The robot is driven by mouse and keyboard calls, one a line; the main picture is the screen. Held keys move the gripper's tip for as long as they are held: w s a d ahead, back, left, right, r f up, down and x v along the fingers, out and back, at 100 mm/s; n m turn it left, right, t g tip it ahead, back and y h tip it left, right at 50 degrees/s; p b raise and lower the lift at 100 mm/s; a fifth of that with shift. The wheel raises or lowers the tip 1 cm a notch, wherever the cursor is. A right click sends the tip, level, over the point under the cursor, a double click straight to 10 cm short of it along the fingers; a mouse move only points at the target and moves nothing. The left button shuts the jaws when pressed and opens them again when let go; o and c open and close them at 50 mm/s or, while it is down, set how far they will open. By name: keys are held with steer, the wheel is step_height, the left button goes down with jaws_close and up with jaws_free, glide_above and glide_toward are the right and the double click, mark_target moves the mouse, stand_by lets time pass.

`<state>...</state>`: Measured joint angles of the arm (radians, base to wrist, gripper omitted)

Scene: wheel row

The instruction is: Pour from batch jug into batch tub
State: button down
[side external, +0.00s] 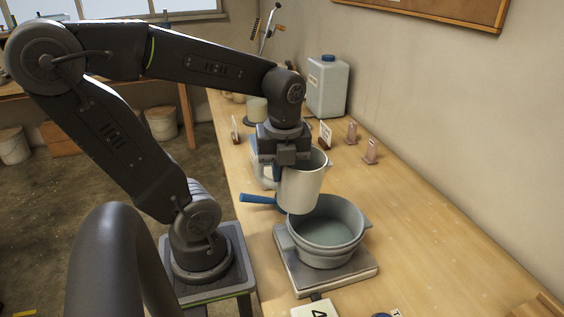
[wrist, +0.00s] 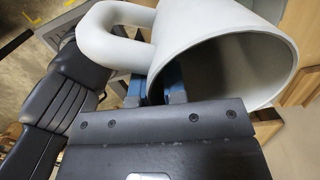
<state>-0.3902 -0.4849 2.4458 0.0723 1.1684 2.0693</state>
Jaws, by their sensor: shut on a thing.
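The batch jug (side external: 303,188) is pale grey, with a wide mouth and a thick loop handle (wrist: 103,33). My gripper (side external: 281,160) is shut on the jug; its blue fingers (wrist: 155,88) show beside the jug wall near the handle in the wrist view. Which part they clasp is partly hidden. The jug hangs nearly upright, leaning slightly, above the far left rim of the batch tub (side external: 345,245). The tub is a round grey-green vessel with side lugs. No stream shows between them. The jug's contents are not visible.
The tub stands on a square grey platform (side external: 357,275) on the wooden bench. A blue handle (side external: 258,199) sticks out left behind the jug. A number card (side external: 318,309) lies in front. A white canister (side external: 328,88) and small pinkish blocks (side external: 371,151) stand farther back. Bench right of the tub is clear.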

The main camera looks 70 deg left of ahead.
steer(key=shift+f+t+h, duration=0.3)
steer(key=shift+t, duration=0.1)
steer(key=shift+d+r, duration=0.1)
steer(key=shift+r, duration=1.4)
steer(key=shift+w, duration=0.15)
